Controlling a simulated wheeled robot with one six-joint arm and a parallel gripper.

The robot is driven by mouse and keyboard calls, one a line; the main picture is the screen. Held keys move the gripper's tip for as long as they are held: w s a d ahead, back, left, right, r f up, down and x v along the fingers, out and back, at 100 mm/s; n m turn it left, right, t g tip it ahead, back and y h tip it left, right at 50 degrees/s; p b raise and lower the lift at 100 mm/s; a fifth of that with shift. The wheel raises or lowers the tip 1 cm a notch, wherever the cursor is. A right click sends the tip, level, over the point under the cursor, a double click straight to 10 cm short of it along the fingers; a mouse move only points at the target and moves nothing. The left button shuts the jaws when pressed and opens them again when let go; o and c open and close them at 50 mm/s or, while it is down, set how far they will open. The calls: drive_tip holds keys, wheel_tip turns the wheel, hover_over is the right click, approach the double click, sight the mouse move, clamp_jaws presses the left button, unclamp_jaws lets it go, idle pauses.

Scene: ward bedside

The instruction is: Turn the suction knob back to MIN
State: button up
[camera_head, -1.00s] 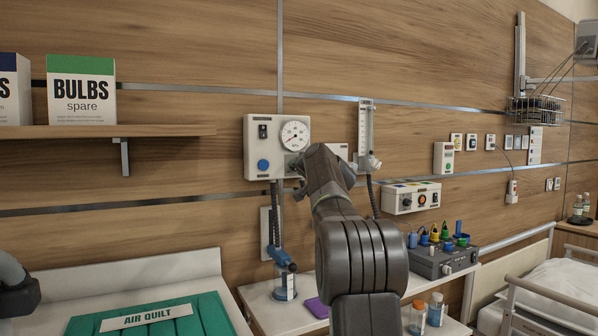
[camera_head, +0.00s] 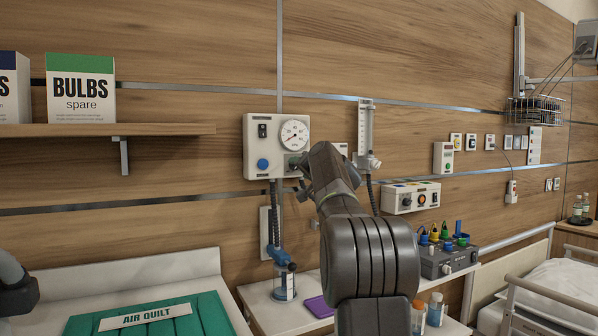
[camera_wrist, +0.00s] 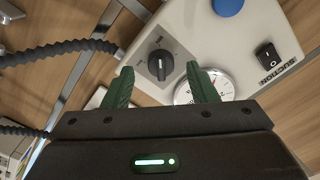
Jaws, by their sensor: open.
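The suction panel (camera_head: 255,136) is a pale box on the wall in the head view, with a round gauge (camera_head: 295,134) at its upper right. In the wrist view the panel (camera_wrist: 232,42) appears rotated. Its black suction knob (camera_wrist: 159,64) sits on a grey plate, with a white mark toward the picture's bottom. The plate's small lettering is not legible. My gripper (camera_wrist: 161,86) is open, with its green fingers to either side of the knob in the picture. The knob shows clear of both fingers. In the head view my gripper (camera_head: 299,167) is at the panel's lower right and obscures the knob area.
A blue knob (camera_head: 263,164) and a black rocker switch (camera_wrist: 268,56) are on the same panel. A flowmeter (camera_head: 366,135) stands to the right. Corrugated hoses (camera_wrist: 60,50) hang below. A shelf (camera_head: 170,130) with boxes is at left, and a bedside top (camera_head: 275,314) holds bottles.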

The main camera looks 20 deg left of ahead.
drive_tip(key=b+v, duration=0.2)
drive_tip(key=v, duration=0.9)
drive_tip(key=shift+s+d, duration=0.2)
drive_tip(key=shift+d, duration=0.05)
drive_tip(key=p+x, duration=0.3)
drive_tip(key=x, duration=1)
drive_tip(key=shift+w+a, duration=0.3)
